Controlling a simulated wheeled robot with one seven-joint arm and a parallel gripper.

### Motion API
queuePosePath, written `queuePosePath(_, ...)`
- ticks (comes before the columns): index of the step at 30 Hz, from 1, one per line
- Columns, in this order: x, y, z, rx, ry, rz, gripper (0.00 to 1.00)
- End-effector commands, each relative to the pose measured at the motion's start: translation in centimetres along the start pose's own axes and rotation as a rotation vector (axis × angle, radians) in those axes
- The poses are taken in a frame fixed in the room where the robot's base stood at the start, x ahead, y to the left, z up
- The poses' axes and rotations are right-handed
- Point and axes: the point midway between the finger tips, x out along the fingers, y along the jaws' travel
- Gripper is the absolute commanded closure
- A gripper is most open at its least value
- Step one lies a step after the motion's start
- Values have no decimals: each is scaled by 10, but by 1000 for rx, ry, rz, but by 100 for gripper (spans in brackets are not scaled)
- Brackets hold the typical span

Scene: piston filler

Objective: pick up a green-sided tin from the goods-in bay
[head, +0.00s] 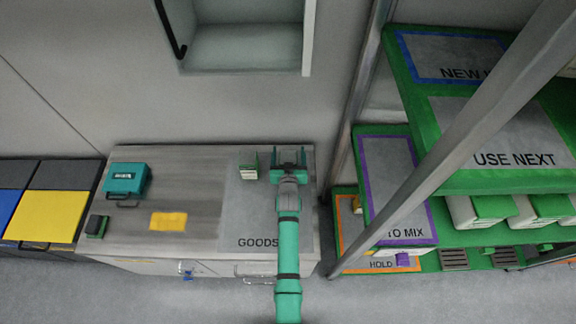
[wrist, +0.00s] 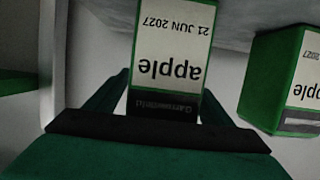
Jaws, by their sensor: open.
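A green-sided tin (wrist: 172,50) with a white label stands between the spread fingers of my gripper (wrist: 163,98) in the wrist view. Its label reads "apple" and "21 JUN 2027", upside down in the picture. My gripper is open; I cannot tell whether either finger touches the tin. In the head view my gripper (head: 289,158) is over the far right of the goods-in bay (head: 240,215) and largely hides this tin. A second green-sided tin (head: 248,167) stands just left of my gripper; it also shows at the right of the wrist view (wrist: 262,80).
A teal case (head: 126,179), a small dark-and-green device (head: 97,226) and a yellow piece (head: 168,221) lie on the bench's left part. A metal post (head: 357,100) and green shelving (head: 480,180) stand close on the right. The bay's front left is clear.

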Motion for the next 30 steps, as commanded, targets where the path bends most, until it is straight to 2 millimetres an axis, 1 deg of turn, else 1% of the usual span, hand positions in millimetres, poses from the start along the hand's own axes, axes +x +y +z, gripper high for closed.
queuePosePath(1, 0, -1, 0, 0, 0, -1, 25)
queuePosePath(2, 0, -1, 0, 0, 0, -1, 30)
queuePosePath(3, 0, -2, 0, -1, 0, -2, 39)
queuePosePath(5, 0, -2, 0, -1, 0, -3, 54)
queuePosePath(6, 0, -3, 0, -1, 0, -3, 63)
queuePosePath(8, 0, -3, 0, -1, 0, -4, 78)
queuePosePath(9, 0, -3, 0, -1, 0, -4, 86)
queuePosePath(16, 0, -4, -2, -1, 3, -5, 86)
queuePosePath(19, -2, -4, -6, -1, 4, -5, 86)
queuePosePath(23, -6, -4, -22, -1, 6, -5, 86)
queuePosePath(25, -10, -4, -35, -2, 7, -5, 86)
queuePosePath(26, -16, -2, -36, -1, 5, -5, 86)
queuePosePath(30, -44, 6, -53, 0, 5, -3, 86)
